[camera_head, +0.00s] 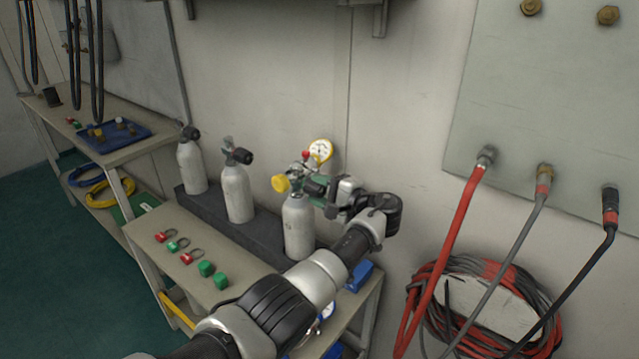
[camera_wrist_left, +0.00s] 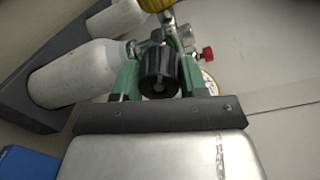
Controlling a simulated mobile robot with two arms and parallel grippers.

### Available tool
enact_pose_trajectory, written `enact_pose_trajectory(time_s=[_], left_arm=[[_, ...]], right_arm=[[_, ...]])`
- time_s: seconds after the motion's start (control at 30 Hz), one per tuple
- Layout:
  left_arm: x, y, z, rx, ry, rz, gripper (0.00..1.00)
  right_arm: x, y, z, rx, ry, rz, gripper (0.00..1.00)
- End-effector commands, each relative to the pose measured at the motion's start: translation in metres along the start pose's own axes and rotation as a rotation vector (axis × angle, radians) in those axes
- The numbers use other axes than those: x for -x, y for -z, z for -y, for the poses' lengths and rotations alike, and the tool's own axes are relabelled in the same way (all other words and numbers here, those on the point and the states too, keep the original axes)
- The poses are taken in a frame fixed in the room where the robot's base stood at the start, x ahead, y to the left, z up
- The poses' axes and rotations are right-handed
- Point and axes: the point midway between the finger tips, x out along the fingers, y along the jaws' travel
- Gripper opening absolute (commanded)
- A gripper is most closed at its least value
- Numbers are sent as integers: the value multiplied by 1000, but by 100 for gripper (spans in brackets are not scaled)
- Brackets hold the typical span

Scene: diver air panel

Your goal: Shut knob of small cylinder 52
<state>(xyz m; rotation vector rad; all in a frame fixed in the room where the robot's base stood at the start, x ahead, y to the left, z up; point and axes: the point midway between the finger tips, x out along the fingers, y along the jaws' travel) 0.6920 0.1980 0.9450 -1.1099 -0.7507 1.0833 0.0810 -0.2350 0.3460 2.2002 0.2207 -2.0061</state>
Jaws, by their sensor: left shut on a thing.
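Three small white cylinders stand in a dark rack on the bench; I cannot read any number on them. The rightmost cylinder (camera_head: 298,228) has a valve with a yellow cap (camera_head: 280,183), a small red knob (camera_head: 305,155) and a gauge (camera_head: 320,150). My left gripper (camera_head: 318,188) is at the right side of this valve. In the left wrist view its green fingers (camera_wrist_left: 158,78) are shut on a black knob (camera_wrist_left: 160,75), one finger on each side. The cylinder (camera_wrist_left: 75,75) lies left of the knob there. My right gripper is not in view.
The middle cylinder (camera_head: 237,190) and left cylinder (camera_head: 191,165) stand close by in the dark rack (camera_head: 212,208). Red and green tags and green caps (camera_head: 206,268) lie at the bench front. A wall panel (camera_head: 560,110) with hoses is at right.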

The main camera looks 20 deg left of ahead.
Motion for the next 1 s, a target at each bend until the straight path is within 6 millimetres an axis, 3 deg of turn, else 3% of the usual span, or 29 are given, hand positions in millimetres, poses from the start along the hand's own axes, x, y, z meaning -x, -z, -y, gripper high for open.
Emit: enact_pose_trajectory(time_s=[0.4,1.0], left_arm=[[0,0,1,-397,0,15,19],[0,1,-1,-965,2,36,19]], right_arm=[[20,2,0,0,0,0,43],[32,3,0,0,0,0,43]])
